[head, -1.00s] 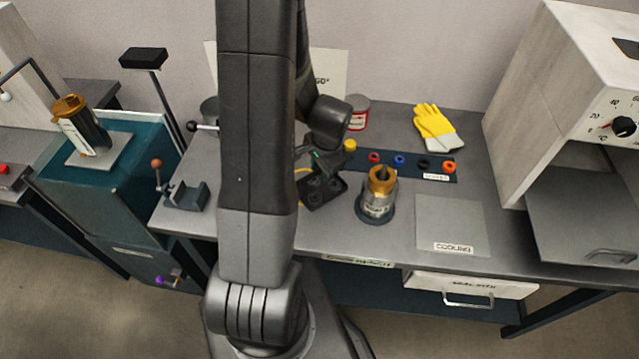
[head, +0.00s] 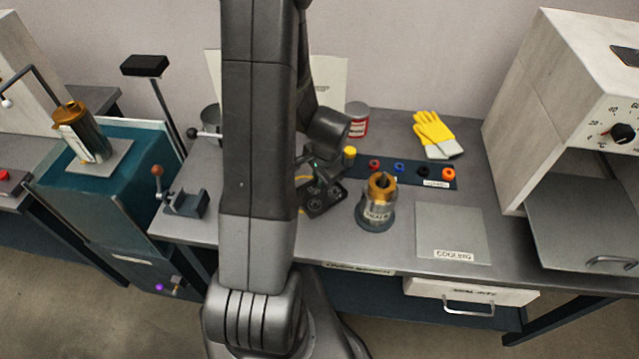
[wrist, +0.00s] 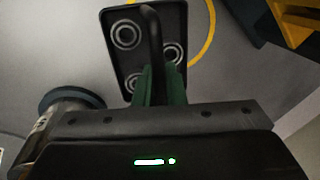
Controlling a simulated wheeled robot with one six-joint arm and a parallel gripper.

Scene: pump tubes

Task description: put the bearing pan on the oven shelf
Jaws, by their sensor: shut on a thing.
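The bearing pan (head: 324,198) is a small dark tray holding three ring-shaped bearings. It also shows in the wrist view (wrist: 132,72), with its dark handle running toward me. My gripper (wrist: 160,88) has its green fingers closed on that handle. In the head view my gripper (head: 311,170) is partly hidden behind my arm. I cannot tell whether the pan touches the bench or hangs just above it. The oven (head: 540,110) stands at the far right with its door (head: 585,222) folded down open. Its shelf is not clearly visible.
A metal pump body with a brass top (head: 377,212) stands close right of the pan. The cooling plate (head: 450,230) lies clear between it and the oven. A yellow glove (head: 433,132) and a strip of coloured rings (head: 411,174) lie behind. A yellow ring (wrist: 210,40) marks the bench.

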